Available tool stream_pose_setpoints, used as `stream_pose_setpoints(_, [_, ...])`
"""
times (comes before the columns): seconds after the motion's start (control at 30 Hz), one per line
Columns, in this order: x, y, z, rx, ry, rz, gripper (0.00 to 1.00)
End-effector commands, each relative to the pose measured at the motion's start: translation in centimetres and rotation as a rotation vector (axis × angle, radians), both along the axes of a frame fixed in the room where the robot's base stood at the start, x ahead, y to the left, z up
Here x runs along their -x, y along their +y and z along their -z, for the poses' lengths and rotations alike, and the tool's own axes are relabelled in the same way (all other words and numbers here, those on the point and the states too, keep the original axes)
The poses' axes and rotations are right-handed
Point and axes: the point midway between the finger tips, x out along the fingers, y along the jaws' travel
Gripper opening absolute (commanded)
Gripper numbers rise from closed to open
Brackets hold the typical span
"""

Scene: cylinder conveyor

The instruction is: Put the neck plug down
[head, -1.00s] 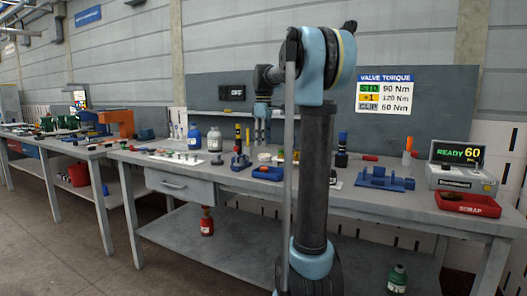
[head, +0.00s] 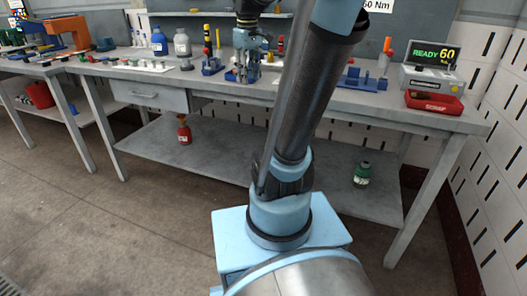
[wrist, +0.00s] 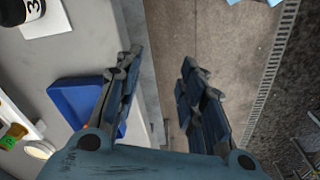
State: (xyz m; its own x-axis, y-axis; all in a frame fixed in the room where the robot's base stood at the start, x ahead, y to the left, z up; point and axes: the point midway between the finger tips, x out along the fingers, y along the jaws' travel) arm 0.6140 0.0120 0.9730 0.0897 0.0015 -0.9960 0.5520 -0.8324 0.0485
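My gripper (head: 248,76) hangs at the front edge of the workbench (head: 330,99), pointing down, in the head view. In the wrist view my gripper (wrist: 163,58) has its two fingers well apart, with only floor and the bench edge showing between them. I see nothing held. A blue tray (wrist: 72,103) lies on the bench beside the left finger, partly hidden by it. I cannot make out the neck plug for sure in either view.
A round cream piece (wrist: 40,150) lies near the blue tray. A red scrap bin (head: 434,104) and the READY 60 display (head: 434,54) are at the right. The bench's front strip left of my gripper looks clear.

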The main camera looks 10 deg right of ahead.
Motion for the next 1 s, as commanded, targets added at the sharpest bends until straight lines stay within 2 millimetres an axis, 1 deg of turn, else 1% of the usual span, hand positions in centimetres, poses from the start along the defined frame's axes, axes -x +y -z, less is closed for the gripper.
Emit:
stream_pose_setpoints(0.03, [1.8, -0.1, 1.4, -0.003, -0.007, 0.038, 0.36])
stream_pose_setpoints(0.2, [6.6, -0.4, 5.8, -0.018, -0.033, 0.174, 0.36])
stream_pose_setpoints(0.27, [8.2, -0.5, 7.6, -0.024, -0.042, 0.223, 0.36])
stream_pose_setpoints(0.4, [11.9, -0.7, 11.8, -0.040, -0.063, 0.335, 0.36])
stream_pose_setpoints(0.53, [14.8, -0.8, 15.7, -0.054, -0.080, 0.432, 0.36])
stream_pose_setpoints(0.6, [16.0, -0.8, 17.5, -0.063, -0.088, 0.475, 0.36])
stream_pose_setpoints(0.73, [17.6, -1.2, 19.9, -0.072, -0.098, 0.532, 0.36])
stream_pose_setpoints(0.83, [18.1, -1.3, 20.8, -0.076, -0.101, 0.556, 0.36])
stream_pose_setpoints(1.0, [18.3, -1.3, 21.0, -0.078, -0.103, 0.562, 0.36])
